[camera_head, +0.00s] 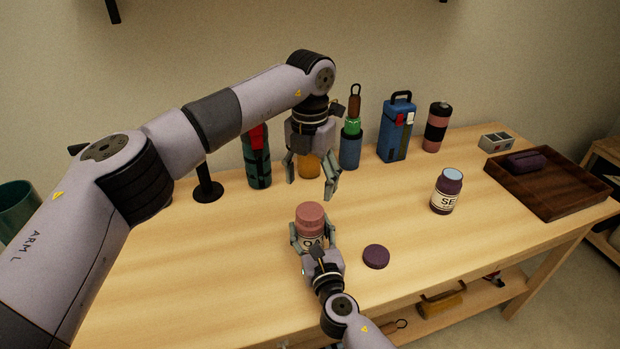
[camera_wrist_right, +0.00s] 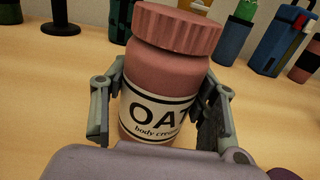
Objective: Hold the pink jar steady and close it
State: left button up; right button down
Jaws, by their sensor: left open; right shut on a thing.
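The pink jar (camera_head: 311,242) stands upright on the wooden table, its label reading "OAT body cream" in the right wrist view (camera_wrist_right: 150,75). A ribbed pink lid (camera_head: 310,213) sits on top of its mouth; it also shows in the right wrist view (camera_wrist_right: 178,30). I cannot tell how tightly the lid is seated. My right gripper (camera_head: 313,234) is shut on the jar's body, a finger on each side, below the lid. My left gripper (camera_head: 311,188) is open and empty, pointing down, above and slightly behind the jar and lid, apart from them.
A purple jar (camera_head: 447,192) without a lid stands to the right. A purple lid (camera_head: 376,257) lies near the pink jar. Bottles and a blue container (camera_head: 395,130) line the back. A dark wooden tray (camera_head: 560,200) is at the right.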

aim_at(310, 210)
pick_arm(q)
jog(key=shift+f, duration=3.95)
jog(key=shift+c, duration=0.3)
jog(key=c, duration=1.2)
jog(key=o, duration=1.4)
notch_tip(310, 210, up, 12)
